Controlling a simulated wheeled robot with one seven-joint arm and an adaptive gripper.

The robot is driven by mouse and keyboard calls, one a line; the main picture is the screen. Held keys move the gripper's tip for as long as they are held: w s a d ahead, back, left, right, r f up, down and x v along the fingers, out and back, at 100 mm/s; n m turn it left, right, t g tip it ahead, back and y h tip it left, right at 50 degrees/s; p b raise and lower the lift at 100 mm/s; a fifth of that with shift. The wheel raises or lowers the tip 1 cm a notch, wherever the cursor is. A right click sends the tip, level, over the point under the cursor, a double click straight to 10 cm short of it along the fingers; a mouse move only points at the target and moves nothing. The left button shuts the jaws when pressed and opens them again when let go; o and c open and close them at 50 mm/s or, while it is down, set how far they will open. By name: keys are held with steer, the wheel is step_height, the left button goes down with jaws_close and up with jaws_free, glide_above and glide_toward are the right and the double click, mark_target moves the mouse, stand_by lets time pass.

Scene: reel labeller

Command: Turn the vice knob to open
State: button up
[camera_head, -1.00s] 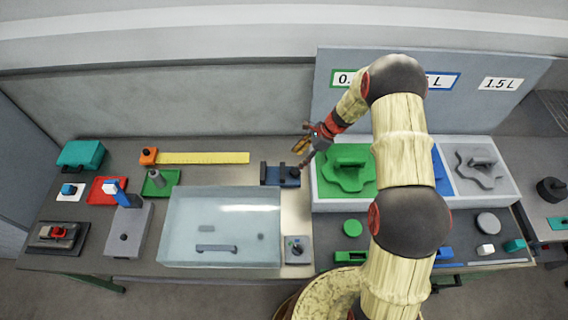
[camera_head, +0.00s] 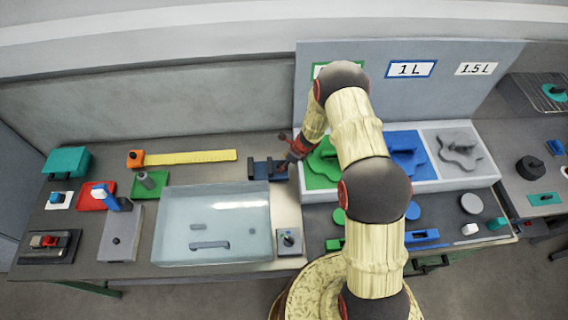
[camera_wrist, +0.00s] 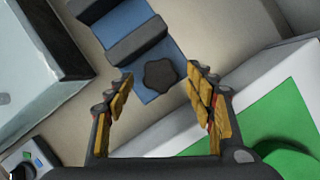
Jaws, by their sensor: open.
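The vice (camera_head: 262,171) is a small blue block with dark grey jaws, on the bench right of the clear-lidded box. In the wrist view the vice (camera_wrist: 128,38) lies at the upper middle, with its two dark jaws across a blue base. Its dark lobed knob (camera_wrist: 160,75) shows at the end facing my gripper. My gripper (camera_wrist: 160,80) is open, with one yellow-padded finger on each side of the knob in the picture. I cannot tell whether the fingers reach down to the knob's height. In the head view my gripper (camera_head: 284,152) is at the vice's right end and partly hides it.
A clear-lidded box (camera_head: 215,225) stands left of the vice. A white-edged stand with a green shape (camera_head: 322,165) is close on the right. A small grey box with a knob (camera_head: 289,242) sits in front. A yellow ruler (camera_head: 190,157) lies at the back left.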

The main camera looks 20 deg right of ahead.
steer(key=shift+w+a+f, duration=0.1)
steer(key=shift+w+f, duration=0.05)
steer(key=shift+f, duration=0.2)
steer(key=shift+c, duration=0.2)
steer(key=c, duration=1.1)
steer(key=shift+n, duration=0.4)
steer(key=shift+w+n+g, duration=0.1)
steer(key=shift+n+g, duration=0.4)
steer(key=shift+n, duration=0.4)
steer(key=n+b, duration=0.1)
steer(key=n+g+b, duration=0.1)
steer(key=n, duration=0.1)
steer(key=shift+w+d+f+n+y, duration=0.2)
steer(key=shift+n+y, duration=0.1)
steer(key=shift+y, duration=0.1)
steer(key=n+g+b, duration=0.1)
steer(key=n+b, duration=0.2)
steer(key=n+g+b, duration=0.1)
steer(key=n+b, duration=0.2)
steer(key=shift+w+g, duration=0.2)
steer(key=shift+g, duration=0.1)
steer(key=shift+r+n, duration=0.15)
steer(key=shift+n, duration=0.25)
